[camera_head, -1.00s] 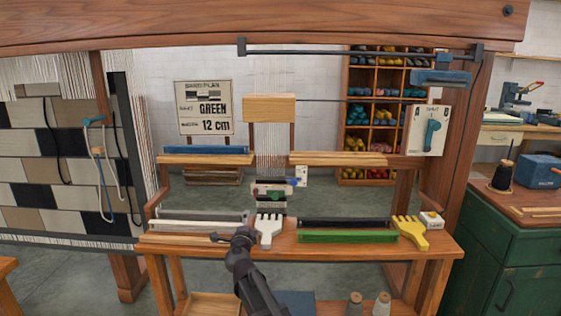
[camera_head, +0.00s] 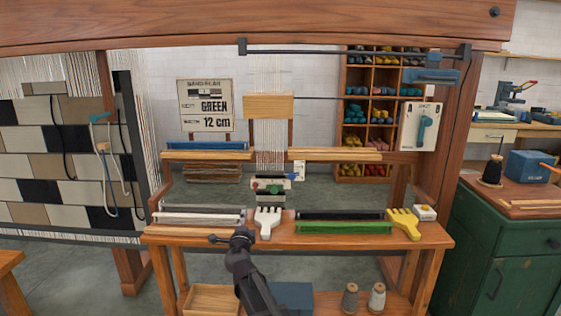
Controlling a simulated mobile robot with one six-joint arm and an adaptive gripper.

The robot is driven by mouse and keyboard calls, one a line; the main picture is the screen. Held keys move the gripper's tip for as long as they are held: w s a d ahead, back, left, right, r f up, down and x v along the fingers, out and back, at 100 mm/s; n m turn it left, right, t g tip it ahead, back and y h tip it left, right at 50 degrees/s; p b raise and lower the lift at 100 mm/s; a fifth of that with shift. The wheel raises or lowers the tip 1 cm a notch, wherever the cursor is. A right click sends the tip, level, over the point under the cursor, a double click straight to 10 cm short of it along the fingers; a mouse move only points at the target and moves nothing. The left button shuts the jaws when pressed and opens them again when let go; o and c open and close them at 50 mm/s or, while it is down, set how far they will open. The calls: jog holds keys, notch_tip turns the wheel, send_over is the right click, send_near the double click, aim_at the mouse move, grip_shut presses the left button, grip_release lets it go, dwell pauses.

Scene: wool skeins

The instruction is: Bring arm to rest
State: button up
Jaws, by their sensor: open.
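My arm rises from the bottom of the head view, dark grey, in front of the loom bench. My gripper (camera_head: 232,238) is at its top end, by the front edge of the wooden bench (camera_head: 420,236). It is open, and I see nothing held in it. A white comb (camera_head: 268,222) lies on the bench just right of the gripper. I cannot tell whether the gripper touches the bench.
A white tray (camera_head: 198,219) lies left of the comb. A green bar (camera_head: 343,228) and a yellow comb (camera_head: 404,223) lie to the right. Below are a wooden box (camera_head: 211,299) and two thread cones (camera_head: 350,298). A green cabinet (camera_head: 510,255) stands at right.

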jog(key=s+d+f+n+g+y, duration=0.5)
jog(key=s+d+f+n+g, duration=0.6)
jog(key=s+d+f+n, duration=0.45)
jog(key=s+d+f+n+g+h, duration=0.25)
jog(key=s+d+g+h, duration=0.35)
jog(key=s+d, duration=0.85)
notch_tip(320, 180, up, 33)
jog(key=a+g+p, duration=0.1)
jog(key=p, duration=3.2)
jog(key=shift+a+m+y+p, duration=0.15)
jog(key=shift+m+y+p, duration=0.15)
jog(key=shift+m+p, duration=0.1)
